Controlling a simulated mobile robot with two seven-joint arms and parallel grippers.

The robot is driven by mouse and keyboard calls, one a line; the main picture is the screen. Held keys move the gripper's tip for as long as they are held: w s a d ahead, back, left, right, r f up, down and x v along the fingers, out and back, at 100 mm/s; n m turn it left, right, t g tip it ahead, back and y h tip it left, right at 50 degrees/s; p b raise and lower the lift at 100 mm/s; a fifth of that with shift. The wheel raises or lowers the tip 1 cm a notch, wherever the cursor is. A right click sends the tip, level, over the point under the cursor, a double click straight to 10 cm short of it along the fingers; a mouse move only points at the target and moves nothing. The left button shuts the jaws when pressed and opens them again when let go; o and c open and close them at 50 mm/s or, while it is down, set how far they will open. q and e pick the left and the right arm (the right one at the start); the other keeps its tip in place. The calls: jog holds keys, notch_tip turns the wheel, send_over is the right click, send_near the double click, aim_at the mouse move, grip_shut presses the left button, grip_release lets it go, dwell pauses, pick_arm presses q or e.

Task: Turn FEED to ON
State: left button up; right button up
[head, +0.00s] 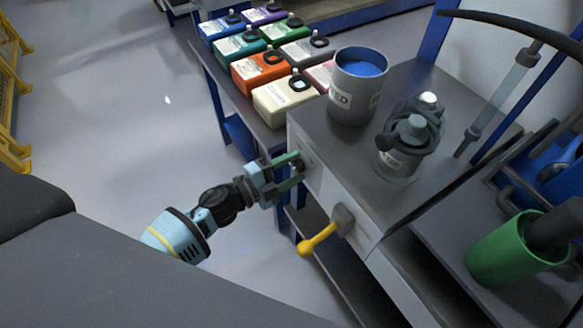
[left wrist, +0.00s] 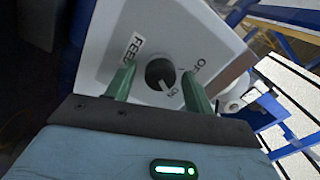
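The FEED knob (left wrist: 160,74) is a dark round knob on a pale panel (left wrist: 115,30) in the left wrist view. A FEED label (left wrist: 134,46) is beside it, and a partly readable OFF-like label (left wrist: 198,66) is on its other side. A white mark shows near its lower edge; its exact setting is hard to read. My left gripper (left wrist: 158,70) is open, its green fingers on either side of the knob; I cannot tell whether they touch it. In the head view my left gripper (head: 299,168) is at the cabinet's front, largely hiding the knob. My right gripper is not in view.
A yellow-handled lever (head: 318,240) sticks out of the cabinet front right of the gripper. A grey bucket (head: 345,105) of blue material and a grey machine part (head: 410,140) stand on top. Several coloured containers (head: 262,68) stand behind. A green cylinder (head: 505,255) is at right.

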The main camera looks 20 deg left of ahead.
pick_arm(q)
jog(key=v, duration=0.7)
jog(key=shift+s+a, duration=0.25)
jog(key=shift+s, duration=0.1)
dwell(0.4)
